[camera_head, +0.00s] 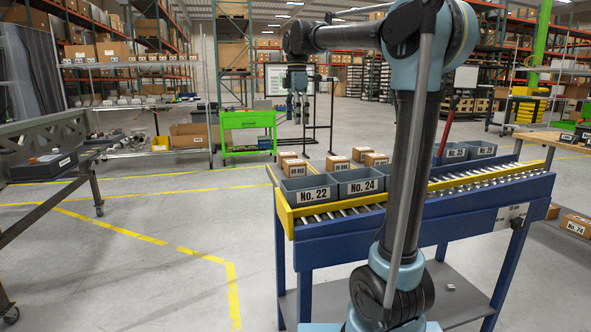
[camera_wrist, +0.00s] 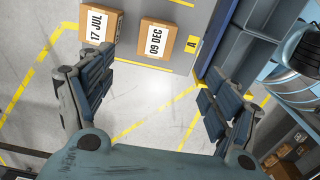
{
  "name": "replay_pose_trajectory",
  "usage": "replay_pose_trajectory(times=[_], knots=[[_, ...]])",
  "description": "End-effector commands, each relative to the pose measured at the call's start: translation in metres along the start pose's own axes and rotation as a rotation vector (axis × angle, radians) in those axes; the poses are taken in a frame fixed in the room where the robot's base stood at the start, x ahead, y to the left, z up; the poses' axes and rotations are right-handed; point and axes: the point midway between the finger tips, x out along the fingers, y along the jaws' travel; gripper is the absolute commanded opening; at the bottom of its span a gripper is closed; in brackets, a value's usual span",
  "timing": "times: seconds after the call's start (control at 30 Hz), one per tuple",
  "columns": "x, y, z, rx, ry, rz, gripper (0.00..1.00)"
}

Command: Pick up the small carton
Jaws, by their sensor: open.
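Several small brown cartons with white labels stand behind the grey bins in the head view, among them a left carton (camera_head: 294,169) and a middle carton (camera_head: 337,164). The wrist view shows two cartons, one labelled 17 JUL (camera_wrist: 99,24) and one labelled 09 DEC (camera_wrist: 158,39). I cannot tell which one the task means. My gripper (camera_wrist: 157,88) is open and empty, its fingers wide apart. Both cartons lie beyond the fingertips, toward the top of the wrist view. In the head view my gripper (camera_head: 297,112) hangs above and behind the cartons, apart from them.
Grey bins No. 22 (camera_head: 306,191) and No. 24 (camera_head: 360,183) sit on the blue and yellow roller conveyor (camera_head: 490,187). A green cart (camera_head: 248,122) stands behind at the left. A metal-framed bench (camera_head: 45,131) is at far left. Floor between is clear.

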Motion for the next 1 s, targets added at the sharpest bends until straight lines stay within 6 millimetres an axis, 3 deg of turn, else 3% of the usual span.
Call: replay_pose_trajectory(times=[0.17, 0.7, 1.0], knots=[[0.011, 0.004, -0.003, -0.023, 0.0, -0.002, 0.82], [0.102, 0.004, -0.002, -0.019, 0.0, -0.002, 0.82], [0.123, 0.004, -0.002, -0.019, 0.0, -0.002, 0.82]])
